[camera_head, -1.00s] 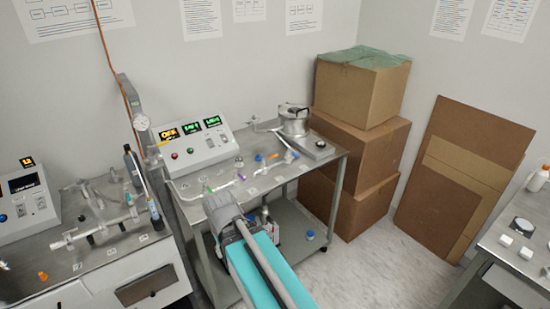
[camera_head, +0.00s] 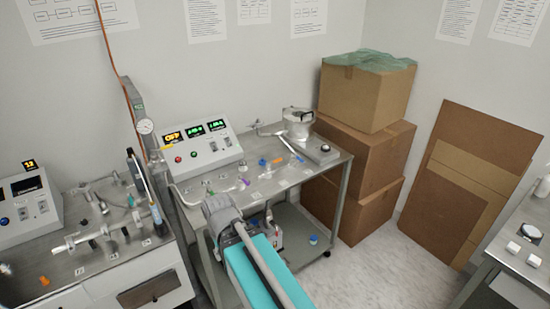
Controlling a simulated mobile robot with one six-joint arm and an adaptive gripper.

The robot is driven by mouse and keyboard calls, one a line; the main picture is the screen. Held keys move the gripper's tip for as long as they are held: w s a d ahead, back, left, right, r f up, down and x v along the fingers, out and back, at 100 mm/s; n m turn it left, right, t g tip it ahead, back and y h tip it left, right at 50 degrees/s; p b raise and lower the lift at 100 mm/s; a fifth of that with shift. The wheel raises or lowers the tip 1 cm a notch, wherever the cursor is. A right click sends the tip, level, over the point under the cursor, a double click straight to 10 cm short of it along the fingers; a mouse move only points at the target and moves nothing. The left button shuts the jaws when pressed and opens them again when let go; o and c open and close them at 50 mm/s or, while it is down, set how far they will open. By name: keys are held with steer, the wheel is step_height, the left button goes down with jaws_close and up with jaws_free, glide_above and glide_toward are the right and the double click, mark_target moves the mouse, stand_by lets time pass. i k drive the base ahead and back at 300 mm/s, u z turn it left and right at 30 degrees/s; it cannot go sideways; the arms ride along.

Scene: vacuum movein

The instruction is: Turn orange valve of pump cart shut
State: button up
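The pump cart (camera_head: 334,163) is a grey metal cart with a control box and a row of coloured valves on its top. Whether the orange valve is open or shut is too small to tell. My wrist, at the end of my teal and grey arm, is over the cart's front left edge, left of and nearer than the orange valve. The gripper fingers are hidden or not distinguishable.
The control box (camera_head: 200,150) with lit displays stands at the cart's back left. A metal pump (camera_head: 298,124) is at the back right.

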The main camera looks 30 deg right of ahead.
mark_target(267, 164)
steer(key=u, duration=0.35)
steer(key=i, duration=0.85)
steer(key=z, duration=0.3)
